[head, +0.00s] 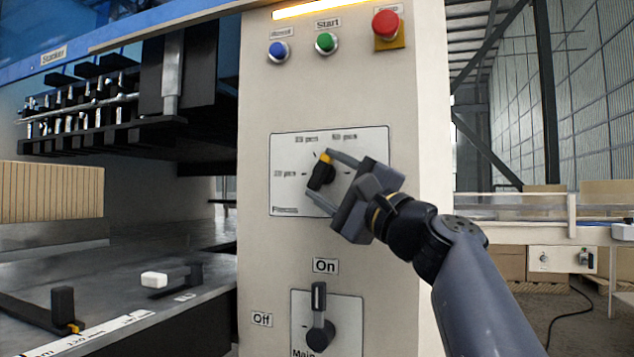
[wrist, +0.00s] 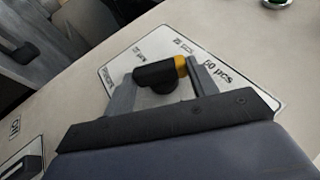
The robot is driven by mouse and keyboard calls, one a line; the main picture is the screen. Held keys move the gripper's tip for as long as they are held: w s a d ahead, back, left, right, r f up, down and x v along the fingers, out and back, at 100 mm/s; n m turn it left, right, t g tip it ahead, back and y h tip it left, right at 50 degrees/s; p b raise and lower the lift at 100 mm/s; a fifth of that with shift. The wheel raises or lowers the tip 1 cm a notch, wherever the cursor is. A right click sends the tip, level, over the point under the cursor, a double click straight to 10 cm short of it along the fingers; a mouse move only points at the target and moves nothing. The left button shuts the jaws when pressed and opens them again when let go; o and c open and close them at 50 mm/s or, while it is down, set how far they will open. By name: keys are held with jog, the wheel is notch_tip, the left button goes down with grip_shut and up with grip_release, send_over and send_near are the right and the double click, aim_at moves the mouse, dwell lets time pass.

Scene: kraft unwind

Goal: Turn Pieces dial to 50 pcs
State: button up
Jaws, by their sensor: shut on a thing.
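The Pieces dial is a black knob with a yellow pointer tip (head: 320,176) on a white label plate (head: 284,190) of the machine's front panel. The yellow tip points up and slightly right, between the two upper labels; the right one reads 50 pcs in the wrist view. My gripper (head: 319,174) reaches in from the lower right and is shut on the dial, one finger above and one below. In the wrist view the knob (wrist: 155,75) lies between my gripper's fingers (wrist: 160,78), with the yellow end at the right finger.
Blue and green buttons (head: 325,42) and a red stop button (head: 386,24) sit above the dial. A main switch (head: 319,330) sits below it, its handle upward under the On label. A machine bed (head: 150,270) with a stacker is at the left.

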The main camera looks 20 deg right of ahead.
aim_at(315, 178)
jog(key=shift+m+t+b, duration=0.4)
jog(key=shift+t+b, duration=0.2)
jog(key=shift+b, duration=0.6)
jog(key=o, duration=1.1)
jog(key=shift+c, duration=0.2)
jog(key=shift+o, duration=0.6)
jog(key=shift+f, duration=0.1)
jog(key=o, duration=0.3)
jog(key=shift+s+a+b, duration=0.3)
jog(key=shift+s+a, duration=0.6)
jog(key=shift+s, duration=0.35)
jog(key=shift+s+a+b, duration=0.25)
jog(key=shift+s+a, duration=0.65)
jog(key=shift+s, duration=0.3)
jog(key=shift+w+d+p, duration=0.3)
jog(key=shift+w+d, duration=0.6)
jog(key=shift+w, duration=0.35)
jog(key=shift+w+d+p, duration=0.25)
jog(key=shift+w+d, duration=0.65)
jog(key=shift+w, duration=0.3)
